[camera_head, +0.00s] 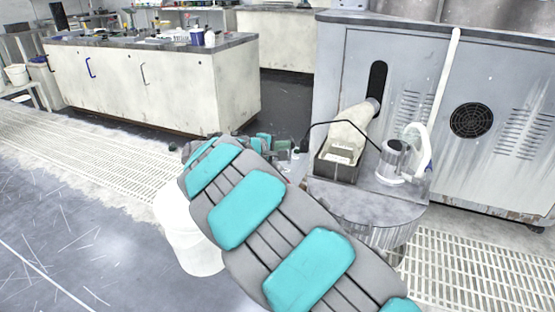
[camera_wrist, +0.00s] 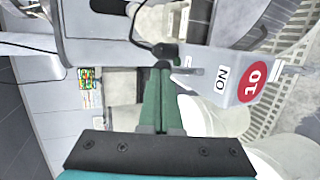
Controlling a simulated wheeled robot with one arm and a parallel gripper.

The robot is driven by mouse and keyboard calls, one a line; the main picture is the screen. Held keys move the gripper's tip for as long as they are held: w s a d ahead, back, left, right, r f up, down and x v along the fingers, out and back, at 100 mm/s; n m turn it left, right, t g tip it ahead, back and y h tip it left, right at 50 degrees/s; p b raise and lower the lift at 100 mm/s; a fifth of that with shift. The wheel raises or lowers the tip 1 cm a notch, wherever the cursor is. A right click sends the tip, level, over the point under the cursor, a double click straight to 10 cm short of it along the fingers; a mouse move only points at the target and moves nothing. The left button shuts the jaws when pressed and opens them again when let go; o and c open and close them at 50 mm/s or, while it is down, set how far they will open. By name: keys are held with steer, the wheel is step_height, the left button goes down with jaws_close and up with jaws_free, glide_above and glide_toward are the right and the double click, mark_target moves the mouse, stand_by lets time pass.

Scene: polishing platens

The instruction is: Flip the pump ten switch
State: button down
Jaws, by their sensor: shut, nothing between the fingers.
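In the wrist view, the pump ten switch box (camera_wrist: 214,67) is a pale plate with an "ON" label (camera_wrist: 221,78) and a red round "10" mark (camera_wrist: 252,81). A short grey lever (camera_wrist: 190,71) sticks out at its left, beside the label. My gripper (camera_wrist: 162,70) has its green fingers pressed together and empty. The fingertips are just left of the lever; I cannot tell whether they touch it. In the head view my teal-and-grey arm reaches away from me, and my gripper (camera_head: 268,143) shows small at its far end. The switch is not clearly made out there.
A black fitting with a cable (camera_wrist: 164,50) is close beyond the fingertips. In the head view, a drum (camera_head: 365,205) with a tray (camera_head: 338,168) and a grey motor-like part (camera_head: 394,160) stands right of my arm. A grey cabinet (camera_head: 410,75) is behind it. A long bench (camera_head: 155,85) is at the back left.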

steer(key=shift+w+d+r, duration=0.1)
steer(key=shift+w+d, duration=0.05)
steer(key=shift+w, duration=0.2)
steer(key=shift+r+p, duration=0.45)
steer(key=shift+r, duration=0.35)
steer(key=s+a+r, duration=0.6)
steer(key=s+r, duration=0.2)
steer(key=r, duration=0.1)
steer(key=shift+s, duration=0.4)
